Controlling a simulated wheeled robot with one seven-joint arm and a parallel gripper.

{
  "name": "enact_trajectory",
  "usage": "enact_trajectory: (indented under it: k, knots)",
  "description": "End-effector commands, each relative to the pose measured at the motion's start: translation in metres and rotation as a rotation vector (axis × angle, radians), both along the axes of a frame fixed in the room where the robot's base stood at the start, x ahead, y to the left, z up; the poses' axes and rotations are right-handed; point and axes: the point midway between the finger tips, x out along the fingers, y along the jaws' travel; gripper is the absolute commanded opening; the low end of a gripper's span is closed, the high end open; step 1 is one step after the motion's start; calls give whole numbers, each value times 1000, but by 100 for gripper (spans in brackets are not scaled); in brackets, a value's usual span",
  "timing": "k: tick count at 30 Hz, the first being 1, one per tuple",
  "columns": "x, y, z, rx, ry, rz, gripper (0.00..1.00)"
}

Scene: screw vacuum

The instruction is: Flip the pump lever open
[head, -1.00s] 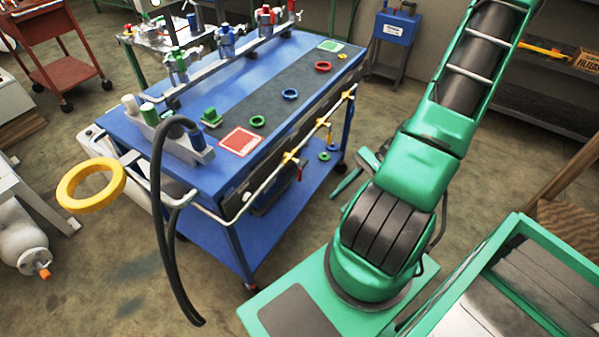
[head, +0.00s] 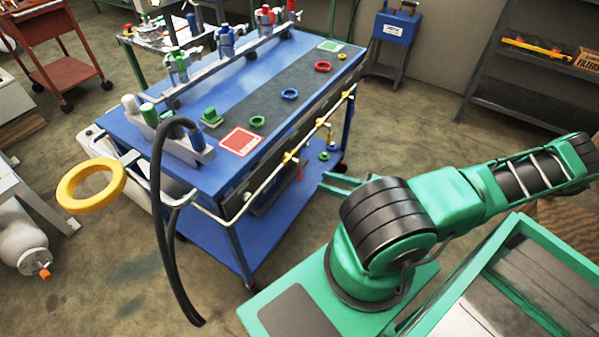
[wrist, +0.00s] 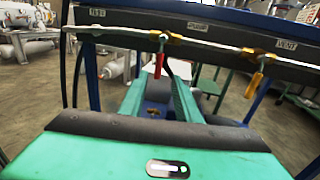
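A blue cart (head: 225,110) carries a pipe (head: 265,185) along its near side, also seen in the wrist view (wrist: 120,31). A red lever (wrist: 158,64) and a yellow lever (wrist: 254,84) hang down from yellow fittings on it. In the head view the red lever (head: 299,173) is nearer and the yellow one (head: 330,139) farther.
A yellow ring (head: 91,185) and a black hose (head: 160,230) stand at the cart's left end. The cart has a lower blue shelf (head: 215,245). Dark shelving (head: 530,90) is at the right. Floor is clear between the cart and shelving.

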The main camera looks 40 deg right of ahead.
Motion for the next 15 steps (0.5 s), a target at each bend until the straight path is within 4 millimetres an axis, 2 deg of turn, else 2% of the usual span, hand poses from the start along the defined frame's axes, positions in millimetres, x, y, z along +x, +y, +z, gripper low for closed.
enact_trajectory:
  k: [5, 15]
  knots:
    - [18, 12, 1, 3, -2, 3, 30]
    - [68, 42, 1, 1, -2, 3, 30]
